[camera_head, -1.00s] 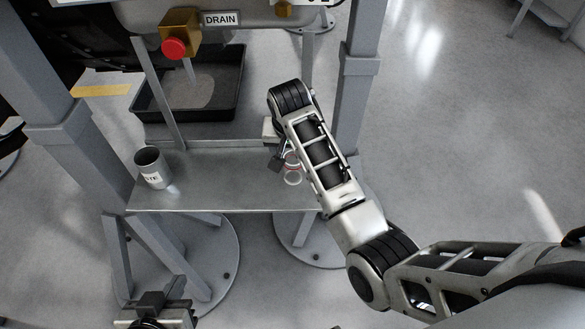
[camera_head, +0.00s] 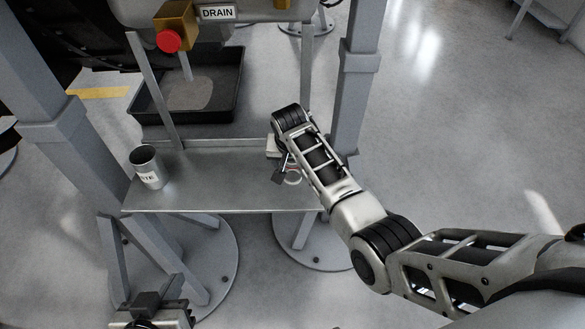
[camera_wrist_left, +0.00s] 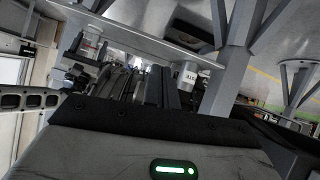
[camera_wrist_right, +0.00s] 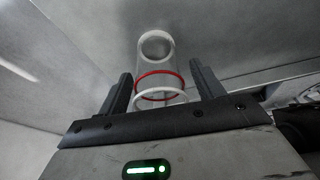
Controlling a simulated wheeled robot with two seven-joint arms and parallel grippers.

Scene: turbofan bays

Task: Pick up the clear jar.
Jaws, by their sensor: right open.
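The clear jar (camera_wrist_right: 157,62) shows in the right wrist view, see-through, with a red band and pale rings. It lies between the two fingers of my right gripper (camera_wrist_right: 162,86), which is open with gaps on both sides. In the head view the jar (camera_head: 293,177) is at the right end of the metal shelf, mostly hidden by my right arm and gripper (camera_head: 281,172). My left gripper (camera_head: 150,305) is low at the bottom left of the head view, away from the shelf; I cannot tell its jaw state.
A grey labelled can (camera_head: 147,168) stands on the shelf's (camera_head: 210,180) left end. A black drain tray (camera_head: 230,105) sits behind the shelf, under a red-knobbed valve (camera_head: 169,40). Grey posts (camera_head: 355,80) flank the shelf. The middle of the shelf is clear.

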